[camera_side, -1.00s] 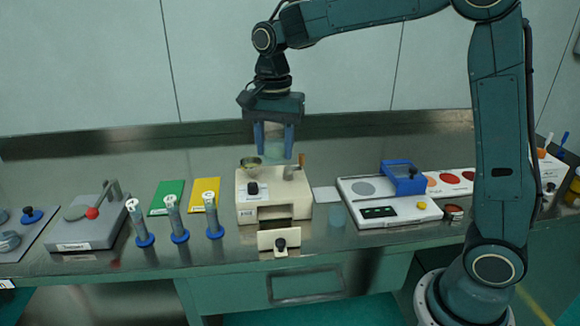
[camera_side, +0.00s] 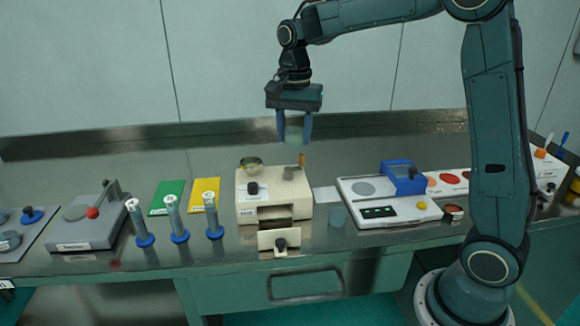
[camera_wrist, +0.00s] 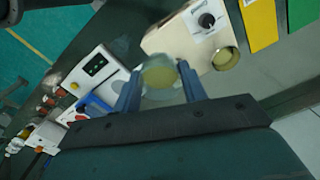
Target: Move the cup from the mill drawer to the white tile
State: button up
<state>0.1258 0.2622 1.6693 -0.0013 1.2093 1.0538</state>
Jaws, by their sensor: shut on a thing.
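My gripper (camera_side: 294,138) is shut on a translucent cup (camera_side: 293,133) and holds it in the air above the right part of the beige mill. In the wrist view the cup (camera_wrist: 160,76) sits between the blue fingers (camera_wrist: 160,92), with yellowish material showing in it. The mill (camera_side: 273,204) has its drawer (camera_side: 279,240) pulled out at the front. The white tile (camera_side: 325,198) lies flat on the bench just right of the mill, below and to the right of my gripper.
A white balance (camera_side: 400,212) with a blue box (camera_side: 402,177) stands right of the tile. Green (camera_side: 167,197) and yellow (camera_side: 205,194) mats and several blue-based tubes are at left.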

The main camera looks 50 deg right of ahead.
send_over(326, 194)
jog(key=shift+f, duration=0.15)
jog(key=shift+f, duration=0.15)
notch_tip(326, 194, down, 20)
jog(key=shift+r, duration=0.15)
dwell(1.0)
jog(key=o, duration=0.7)
